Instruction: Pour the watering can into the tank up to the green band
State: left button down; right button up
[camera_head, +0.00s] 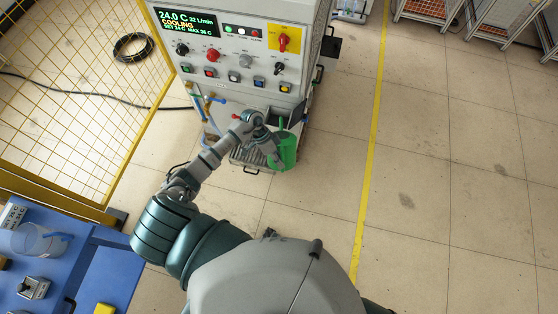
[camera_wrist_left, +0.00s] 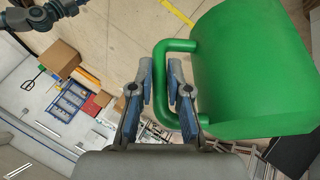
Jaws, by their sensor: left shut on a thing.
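The green watering can (camera_head: 287,152) is held in the air before the cabinet front. My left gripper (camera_head: 270,148) is at its left side. In the left wrist view the can (camera_wrist_left: 250,70) fills the upper right, and its handle (camera_wrist_left: 180,46) passes between the fingers of my left gripper (camera_wrist_left: 162,78), which is shut on it. The can's spout and the water inside cannot be made out. I cannot make out the tank or its green band; the cabinet's lower front is partly hidden by my left arm. My right gripper is not in view.
The white cabinet (camera_head: 232,50) has a display reading 24.0 C, knobs and lit buttons, with hoses (camera_head: 208,108) below. A yellow mesh fence (camera_head: 70,100) stands left. A blue table (camera_head: 95,270) at lower left bears a clear jug (camera_head: 40,240).

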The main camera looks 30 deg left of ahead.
pick_arm(q)
jog(key=shift+w+r, duration=0.15)
jog(key=shift+r, duration=0.2)
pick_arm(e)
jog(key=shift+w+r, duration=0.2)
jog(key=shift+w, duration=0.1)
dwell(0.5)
pick_arm(q)
jog(key=shift+b, duration=0.3)
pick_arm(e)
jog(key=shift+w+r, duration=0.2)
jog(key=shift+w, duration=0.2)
pick_arm(q)
jog(key=shift+a+r, duration=0.1)
jog(key=shift+r, duration=0.05)
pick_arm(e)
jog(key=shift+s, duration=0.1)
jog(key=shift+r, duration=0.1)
pick_arm(q)
jog(key=shift+w, duration=0.1)
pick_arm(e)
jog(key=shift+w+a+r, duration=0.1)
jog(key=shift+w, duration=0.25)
pick_arm(q)
jog(key=shift+r, duration=0.15)
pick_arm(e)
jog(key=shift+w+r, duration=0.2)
